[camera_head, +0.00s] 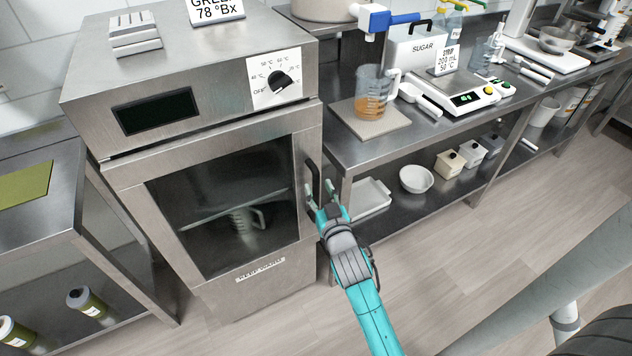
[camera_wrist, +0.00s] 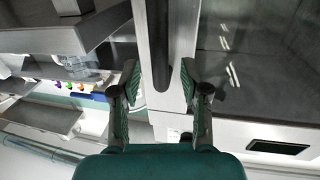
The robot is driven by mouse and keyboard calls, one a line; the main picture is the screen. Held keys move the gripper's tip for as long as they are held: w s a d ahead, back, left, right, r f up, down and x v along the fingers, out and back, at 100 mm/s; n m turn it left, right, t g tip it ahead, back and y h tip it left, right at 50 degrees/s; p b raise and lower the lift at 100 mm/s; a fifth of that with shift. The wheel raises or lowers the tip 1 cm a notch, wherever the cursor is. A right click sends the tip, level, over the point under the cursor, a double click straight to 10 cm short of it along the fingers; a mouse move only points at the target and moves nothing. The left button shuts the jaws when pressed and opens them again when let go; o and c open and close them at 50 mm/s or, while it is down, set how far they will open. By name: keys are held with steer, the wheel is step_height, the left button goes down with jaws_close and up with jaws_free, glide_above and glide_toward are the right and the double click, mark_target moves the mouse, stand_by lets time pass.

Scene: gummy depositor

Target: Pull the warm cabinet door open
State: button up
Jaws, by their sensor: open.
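The warm cabinet (camera_head: 125,170) is a steel box with a dark glass door (camera_head: 225,205) labelled "KEEP WARM". The door looks shut. Its handle (camera_head: 312,180) is a dark upright bar at the door's right edge. My gripper (camera_head: 322,196) is open at the lower part of this handle. In the wrist view, the dark handle bar (camera_wrist: 160,45) runs down between the two spread fingers of my gripper (camera_wrist: 160,76), with a gap on each side. I cannot tell how deep the bar sits between the fingers. A jug (camera_head: 242,222) shows dimly through the glass.
A steel bench (camera_head: 350,152) stands close on the right, with a beaker (camera_head: 372,92) and a scale (camera_head: 466,98) on top and a white tray (camera_head: 372,194) on its lower shelf. Another bench (camera_head: 40,225) stands left. The floor (camera_head: 455,240) in front is clear.

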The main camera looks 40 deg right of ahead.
mark_target(317, 184)
steer(key=shift+x, duration=1.65)
steer(key=shift+c, duration=0.2)
jaws_close()
